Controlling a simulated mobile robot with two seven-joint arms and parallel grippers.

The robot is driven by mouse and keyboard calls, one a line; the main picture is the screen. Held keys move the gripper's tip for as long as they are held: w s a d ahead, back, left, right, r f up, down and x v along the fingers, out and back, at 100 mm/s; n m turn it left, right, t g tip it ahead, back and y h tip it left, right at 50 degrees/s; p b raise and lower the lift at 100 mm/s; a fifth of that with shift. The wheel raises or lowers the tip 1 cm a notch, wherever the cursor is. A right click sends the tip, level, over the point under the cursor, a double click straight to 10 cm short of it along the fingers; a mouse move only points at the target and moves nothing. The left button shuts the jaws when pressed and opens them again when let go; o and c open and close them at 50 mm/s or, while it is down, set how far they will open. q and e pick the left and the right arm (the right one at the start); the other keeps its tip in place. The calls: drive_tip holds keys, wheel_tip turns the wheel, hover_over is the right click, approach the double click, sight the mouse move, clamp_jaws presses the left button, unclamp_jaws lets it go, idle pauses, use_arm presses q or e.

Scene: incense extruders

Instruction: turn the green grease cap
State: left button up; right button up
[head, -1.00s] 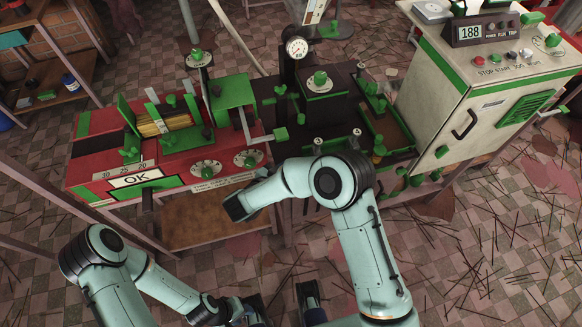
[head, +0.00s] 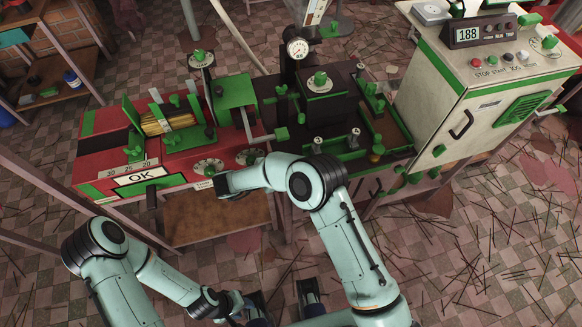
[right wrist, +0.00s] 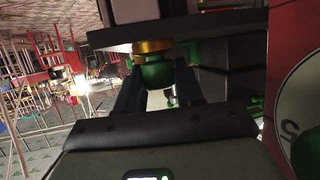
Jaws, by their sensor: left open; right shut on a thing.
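The green grease cap (right wrist: 156,74) shows in the right wrist view under a brass collar (right wrist: 153,47), below a dark plate. My right gripper (right wrist: 158,90) has its two dark fingers on either side of the cap and is shut on it. In the head view the right arm reaches left to the front of the red machine (head: 88,170); its fingertips and the cap cannot be made out there. My left gripper (head: 283,300) is open and empty at the bottom of the head view, low in front of the machine.
The red machine carries an OK sign (head: 140,176) and several green knobs. A dark press with a gauge (head: 298,48) stands beside it. A cream control cabinet (head: 470,100) is at the right. A shelf (head: 55,95) stands at the left. Sticks litter the floor.

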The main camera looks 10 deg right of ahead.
drive_tip(key=shift+d, duration=0.15)
drive_tip(key=o, duration=1)
drive_tip(key=shift+w, duration=0.1)
drive_tip(key=shift+c, duration=0.2)
drive_tip(key=v, duration=1.3)
